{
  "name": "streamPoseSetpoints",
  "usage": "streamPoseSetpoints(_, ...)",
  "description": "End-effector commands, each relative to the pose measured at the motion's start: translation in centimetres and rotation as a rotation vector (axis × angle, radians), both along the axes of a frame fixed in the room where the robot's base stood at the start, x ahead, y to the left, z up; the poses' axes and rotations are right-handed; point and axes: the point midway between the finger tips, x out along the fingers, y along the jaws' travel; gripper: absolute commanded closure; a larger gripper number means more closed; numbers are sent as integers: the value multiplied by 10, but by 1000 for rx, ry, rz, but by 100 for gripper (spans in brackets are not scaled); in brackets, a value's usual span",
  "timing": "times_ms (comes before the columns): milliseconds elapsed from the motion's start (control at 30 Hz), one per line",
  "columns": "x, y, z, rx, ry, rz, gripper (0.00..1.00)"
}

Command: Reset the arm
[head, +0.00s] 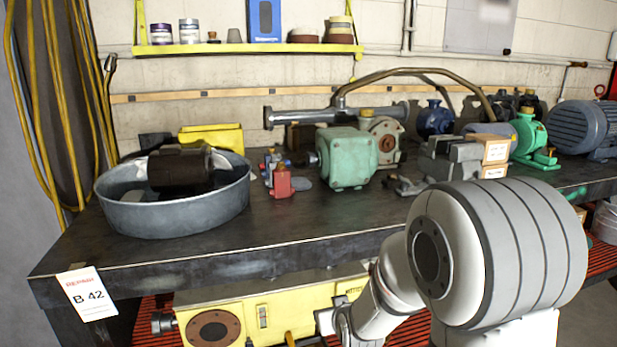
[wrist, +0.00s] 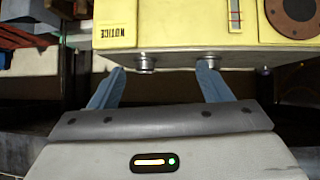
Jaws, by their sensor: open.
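My gripper (wrist: 160,78) shows in the wrist view with its two blue-grey fingers apart and nothing between them. A yellow machine (wrist: 170,25) with a NOTICE label lies just beyond the fingertips, and two round metal fittings on its edge sit near them. I cannot tell whether the fingers touch it. In the head view my arm (head: 500,250) fills the lower right, bent down in front of the bench. My gripper (head: 338,325) is low there, at the front of the yellow machine (head: 260,310), partly hidden by my wrist.
The dark workbench (head: 300,232) carries a metal tub (head: 165,218) with a dark motor (head: 180,168), a green gearbox (head: 345,158) and a blue motor (head: 578,128). A white REPAIR B 42 tag (head: 86,294) hangs at its corner. The bench's front middle top is clear.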

Motion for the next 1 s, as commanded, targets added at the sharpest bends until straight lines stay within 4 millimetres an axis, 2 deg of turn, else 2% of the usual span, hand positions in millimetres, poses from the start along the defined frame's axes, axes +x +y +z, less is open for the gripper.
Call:
streamPoseSetpoints(33,-12,-9,48,0,43,-17,29)
streamPoseSetpoints(167,-51,-31,109,-3,186,-59,29)
streamPoseSetpoints(267,-88,-46,156,-5,297,-94,29)
streamPoseSetpoints(400,-147,-65,218,-8,448,-142,29)
streamPoseSetpoints(500,-187,-75,254,-9,547,-176,29)
streamPoseSetpoints(600,-220,-81,279,-9,624,-202,29)
streamPoseSetpoints(700,-243,-85,292,-10,677,-219,29)
streamPoseSetpoints(833,-255,-87,297,-10,708,-228,29)
streamPoseSetpoints(1000,-256,-87,295,-10,711,-229,29)
